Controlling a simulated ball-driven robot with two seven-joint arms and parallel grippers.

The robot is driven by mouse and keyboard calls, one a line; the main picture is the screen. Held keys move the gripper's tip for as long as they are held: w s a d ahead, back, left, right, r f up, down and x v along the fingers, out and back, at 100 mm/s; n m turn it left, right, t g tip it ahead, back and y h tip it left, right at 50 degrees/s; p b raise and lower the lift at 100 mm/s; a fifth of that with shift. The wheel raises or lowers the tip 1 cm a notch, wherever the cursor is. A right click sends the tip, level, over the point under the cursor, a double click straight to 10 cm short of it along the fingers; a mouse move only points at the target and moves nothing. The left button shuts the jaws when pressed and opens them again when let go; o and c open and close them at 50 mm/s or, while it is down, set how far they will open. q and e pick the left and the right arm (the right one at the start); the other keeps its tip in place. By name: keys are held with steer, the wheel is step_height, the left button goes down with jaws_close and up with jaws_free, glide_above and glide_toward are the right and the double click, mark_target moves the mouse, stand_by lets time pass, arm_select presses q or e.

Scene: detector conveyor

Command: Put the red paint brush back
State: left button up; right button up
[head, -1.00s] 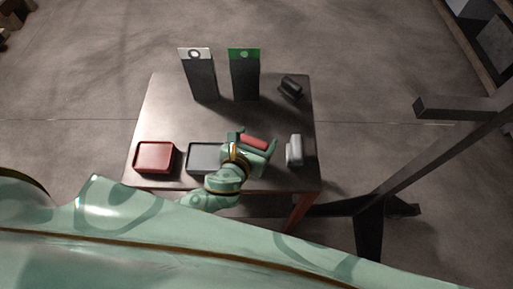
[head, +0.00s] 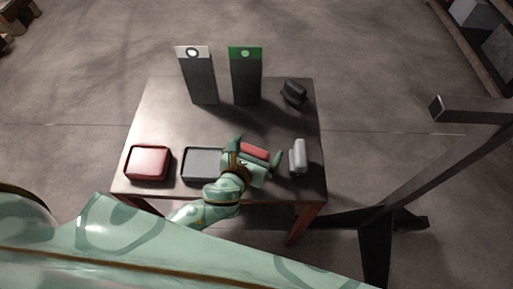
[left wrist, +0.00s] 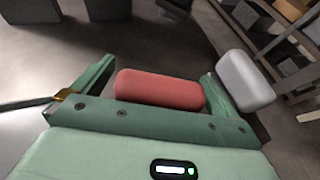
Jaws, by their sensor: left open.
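The red paint brush (head: 253,151) shows as a rounded red block, with no handle visible. It also shows in the left wrist view (left wrist: 160,90). My left gripper (head: 257,153) is open, with one finger at each end of the red block. In the left wrist view the gripper (left wrist: 155,88) shows a gap at the left finger; the right end of the block is close to the right finger, and I cannot tell if they touch. The gripper's palm hides the block's near lower side. My right gripper is not in view.
A red tray (head: 128,164) and a grey tray (head: 184,165) lie left of the gripper on the table (head: 160,120). A grey block (head: 298,157) stands close right of the gripper. A white-topped panel (head: 200,80), a green-topped panel (head: 246,80) and a dark object (head: 293,93) stand behind.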

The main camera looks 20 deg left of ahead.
arm_select(q)
steer(key=shift+s, duration=0.1)
steer(key=p+v, duration=0.2)
steer(key=v, duration=1)
